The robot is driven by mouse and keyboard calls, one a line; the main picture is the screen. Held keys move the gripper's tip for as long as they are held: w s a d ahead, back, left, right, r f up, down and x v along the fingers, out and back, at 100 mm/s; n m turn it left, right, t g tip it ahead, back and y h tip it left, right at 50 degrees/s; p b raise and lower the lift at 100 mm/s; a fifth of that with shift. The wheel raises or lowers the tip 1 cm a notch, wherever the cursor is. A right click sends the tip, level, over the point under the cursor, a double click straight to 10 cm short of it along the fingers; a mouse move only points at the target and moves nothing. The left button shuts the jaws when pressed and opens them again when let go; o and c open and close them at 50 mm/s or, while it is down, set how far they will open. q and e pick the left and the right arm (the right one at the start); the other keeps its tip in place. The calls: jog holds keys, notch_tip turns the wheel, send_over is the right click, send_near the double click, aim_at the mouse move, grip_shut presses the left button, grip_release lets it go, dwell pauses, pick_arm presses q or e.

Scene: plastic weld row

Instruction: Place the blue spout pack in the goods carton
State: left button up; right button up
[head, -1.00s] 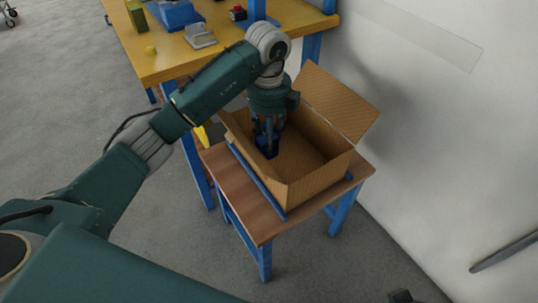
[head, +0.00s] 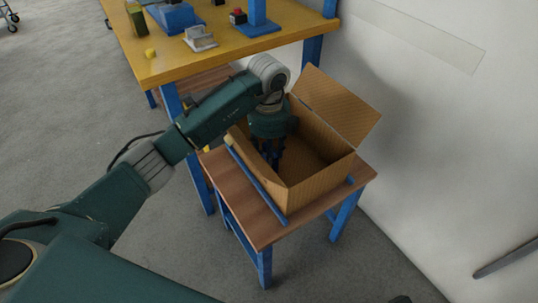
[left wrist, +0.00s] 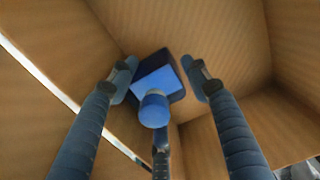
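The goods carton (head: 322,170) stands open on a small brown-topped stand, flaps spread. My left gripper (head: 272,158) reaches down inside it, near its left wall, and the carton wall hides the fingertips in the head view. In the left wrist view the blue spout pack (left wrist: 154,82) sits between the fingers of my left gripper (left wrist: 160,75), its round spout toward the camera. The fingertips lie close against both sides of the pack. Whether the pack touches the carton floor cannot be told. My right gripper is not clearly seen.
The stand (head: 238,205) has a blue rail along its front left edge. A pale wall (head: 440,130) is close on the right.

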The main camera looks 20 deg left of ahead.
pick_arm(q)
jog(key=shift+r, duration=0.15)
notch_tip(320, 180, up, 8)
jog(key=shift+f+p, duration=0.1)
jog(key=shift+p, duration=0.9)
notch_tip(320, 180, up, 4)
jog(key=shift+s+f+p, duration=0.1)
jog(key=shift+f+p, duration=0.1)
jog(key=shift+p, duration=0.2)
jog(key=shift+r, duration=0.35)
pick_arm(e)
jog(key=shift+x, duration=0.95)
pick_arm(q)
jog(key=shift+s+f, duration=0.1)
pick_arm(e)
jog(key=shift+w, duration=0.1)
